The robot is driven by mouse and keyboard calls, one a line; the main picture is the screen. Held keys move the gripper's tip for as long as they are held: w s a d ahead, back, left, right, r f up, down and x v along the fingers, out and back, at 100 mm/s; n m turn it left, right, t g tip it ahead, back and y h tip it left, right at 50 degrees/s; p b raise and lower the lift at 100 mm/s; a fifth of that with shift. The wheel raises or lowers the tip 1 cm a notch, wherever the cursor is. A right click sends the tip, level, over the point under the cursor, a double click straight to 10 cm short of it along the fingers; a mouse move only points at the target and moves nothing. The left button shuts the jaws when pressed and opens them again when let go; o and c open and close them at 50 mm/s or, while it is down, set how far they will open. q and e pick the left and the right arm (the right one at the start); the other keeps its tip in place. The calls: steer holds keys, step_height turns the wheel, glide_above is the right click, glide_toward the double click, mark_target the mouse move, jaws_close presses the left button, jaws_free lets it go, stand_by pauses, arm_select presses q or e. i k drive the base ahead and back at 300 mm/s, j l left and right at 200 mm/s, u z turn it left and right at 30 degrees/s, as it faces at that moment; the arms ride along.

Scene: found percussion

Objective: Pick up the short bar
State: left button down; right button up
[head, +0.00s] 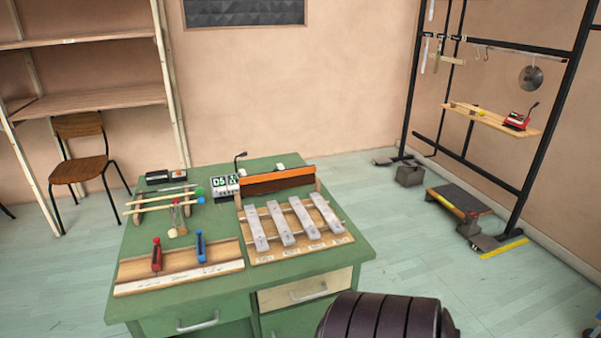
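Several grey metal bars lie side by side on a wooden frame (262,258) on the green table. From left to right they include a left bar (257,230), two middle bars (281,224) (304,219) and a right bar (327,214). They look close in length, so I cannot tell which is the short bar. Small labels on the frame's front edge are too small to read. Neither of my grippers is in view.
A black rack (408,105) stands at right.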

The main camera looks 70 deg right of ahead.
mark_target(312, 231)
steer(key=z, duration=2.15)
